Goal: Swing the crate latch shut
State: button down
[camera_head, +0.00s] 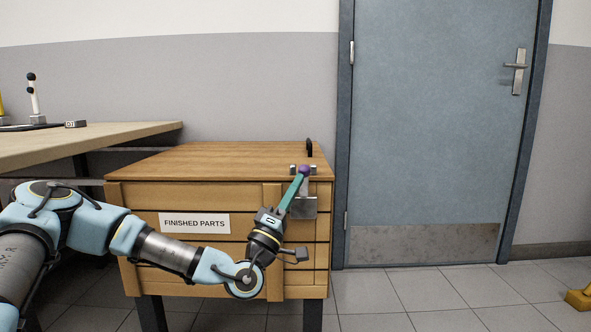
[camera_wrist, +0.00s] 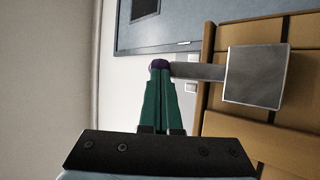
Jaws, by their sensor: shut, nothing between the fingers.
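The wooden crate (camera_head: 145,191) stands on dark legs, its lid (camera_head: 225,155) down, with a "FINISHED PARTS" sign on its front. Its latch is a square metal plate (camera_head: 304,208) at the front right with a metal arm (camera_wrist: 200,72) ending in a purple knob (camera_head: 305,168). In the head view the arm points up towards the lid edge, between small metal catch pieces (camera_head: 313,170). My gripper (camera_head: 301,177) is shut and empty, its green fingertips at the knob. The wrist view shows the fingertips (camera_wrist: 160,75) against or just before the knob; contact is unclear.
A wooden workbench (camera_head: 100,139) stands at the left, close to the crate. A black handle (camera_head: 309,147) rises from the lid's right side. A grey-blue door (camera_head: 440,130) is behind at the right, with open tiled floor (camera_head: 420,295) before it.

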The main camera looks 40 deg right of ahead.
jog(key=r+n+y+p, duration=0.1)
jog(key=p, duration=0.2)
jog(key=w+d+r+n+t+y+p, duration=0.1)
jog(key=y+p, duration=0.1)
jog(key=w+d+r+n+y+p, duration=0.1)
jog(key=n+p, duration=0.1)
jog(key=p, duration=0.1)
jog(key=shift+w+y+p, duration=0.25)
jog(key=shift+y+p, duration=0.1)
jog(key=shift+y, duration=0.05)
jog(key=shift+w+d, duration=0.1)
jog(key=shift+w, duration=0.1)
